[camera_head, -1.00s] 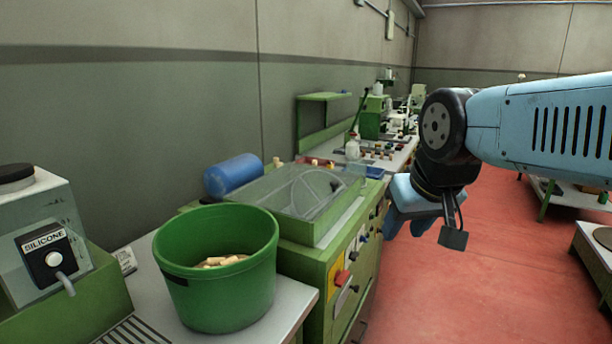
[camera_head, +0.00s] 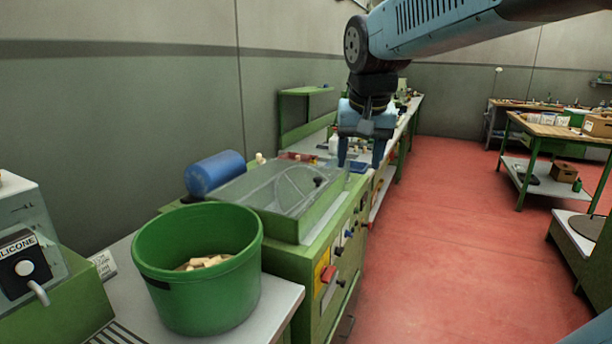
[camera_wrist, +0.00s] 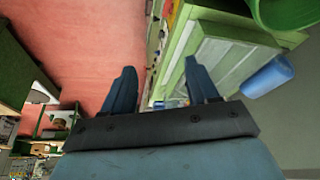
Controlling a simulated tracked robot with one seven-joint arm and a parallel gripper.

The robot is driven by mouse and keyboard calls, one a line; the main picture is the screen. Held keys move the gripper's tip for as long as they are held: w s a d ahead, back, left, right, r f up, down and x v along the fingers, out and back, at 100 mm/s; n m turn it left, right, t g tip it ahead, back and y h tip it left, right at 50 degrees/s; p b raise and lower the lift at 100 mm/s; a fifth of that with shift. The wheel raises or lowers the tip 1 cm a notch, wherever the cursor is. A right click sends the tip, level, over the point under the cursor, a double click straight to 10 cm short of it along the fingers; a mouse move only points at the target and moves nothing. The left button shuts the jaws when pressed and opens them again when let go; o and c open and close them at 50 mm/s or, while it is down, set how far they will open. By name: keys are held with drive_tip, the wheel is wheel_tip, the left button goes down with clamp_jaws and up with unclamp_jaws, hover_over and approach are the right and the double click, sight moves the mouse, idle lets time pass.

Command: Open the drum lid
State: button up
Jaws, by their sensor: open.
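The drum lid (camera_head: 262,186) is a clear, flat cover on the green machine (camera_head: 318,230), and it looks closed. A small dark knob (camera_head: 319,181) sits near its right end. The lid also shows in the wrist view (camera_wrist: 222,62) as a pale panel in a green frame. My gripper (camera_head: 360,165) is open and empty, pointing down, above and beyond the lid's right far corner. In the wrist view its two blue fingers (camera_wrist: 162,88) stand apart with nothing between them. The gripper hides part of the bench behind it.
A green bucket (camera_head: 160,275) of corks stands in front of the machine, left of centre. A blue cylinder (camera_head: 214,173) lies behind the lid. A silicone dispenser (camera_head: 30,262) is at the far left. The red floor (camera_head: 440,240) to the right is clear.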

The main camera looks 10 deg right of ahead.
drive_tip(key=w+r+m+g, duration=0.1)
drive_tip(key=w+r+m, duration=0.1)
drive_tip(key=w, duration=0.9)
drive_tip(key=m+g, duration=0.3)
drive_tip(key=m, duration=0.4)
hover_over(318, 178)
wheel_tip(318, 178, down, 8)
drive_tip(key=shift+y, duration=0.3)
wheel_tip(318, 178, down, 13)
drive_tip(key=shift+r, duration=0.15)
clamp_jaws()
